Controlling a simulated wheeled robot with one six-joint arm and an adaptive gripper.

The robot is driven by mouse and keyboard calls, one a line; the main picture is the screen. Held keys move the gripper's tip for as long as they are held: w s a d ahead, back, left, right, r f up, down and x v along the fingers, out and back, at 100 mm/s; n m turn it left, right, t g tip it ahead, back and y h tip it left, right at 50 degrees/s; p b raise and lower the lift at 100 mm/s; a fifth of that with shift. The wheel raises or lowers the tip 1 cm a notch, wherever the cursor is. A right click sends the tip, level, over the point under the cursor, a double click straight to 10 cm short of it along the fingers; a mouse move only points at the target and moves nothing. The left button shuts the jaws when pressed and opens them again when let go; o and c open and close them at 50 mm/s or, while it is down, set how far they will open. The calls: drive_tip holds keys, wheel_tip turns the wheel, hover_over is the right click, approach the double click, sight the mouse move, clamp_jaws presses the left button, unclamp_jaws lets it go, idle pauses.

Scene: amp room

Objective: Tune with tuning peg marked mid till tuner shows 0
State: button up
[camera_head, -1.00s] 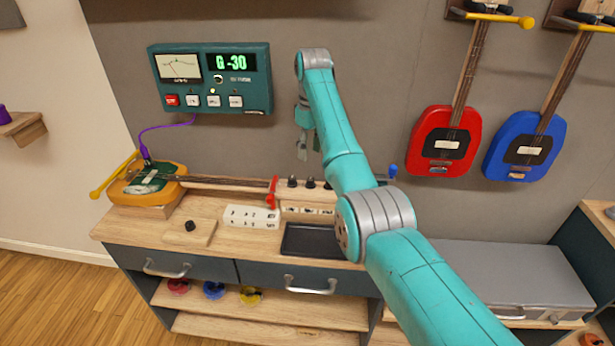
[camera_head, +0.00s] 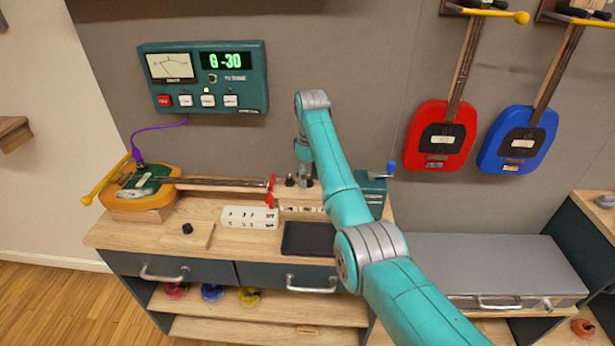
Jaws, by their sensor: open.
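The tuner (camera_head: 205,77) hangs on the wall, and its green display (camera_head: 226,61) reads "G -30". A purple cable runs from it to the yellow instrument (camera_head: 140,187), which lies on the bench with its neck (camera_head: 225,182) pointing right. The dark tuning pegs (camera_head: 290,180) stand on a light block just past the red piece (camera_head: 271,190) at the neck's end. The peg labels are too small to read. My gripper (camera_head: 304,178) points down at the pegs, beside or over one of them. Its fingers are small and partly hidden, and I cannot tell whether they touch a peg.
A white block with markings (camera_head: 250,218) and a black tray (camera_head: 308,239) lie in front of the pegs. A teal device with a blue-knobbed crank (camera_head: 372,190) stands close on the right. Red (camera_head: 441,136) and blue (camera_head: 518,138) instruments hang on the wall.

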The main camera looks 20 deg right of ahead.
clamp_jaws()
drive_tip(key=shift+m, duration=0.3)
drive_tip(key=m, duration=1.1)
idle(0.4)
drive_tip(key=shift+a, duration=0.1)
idle(0.5)
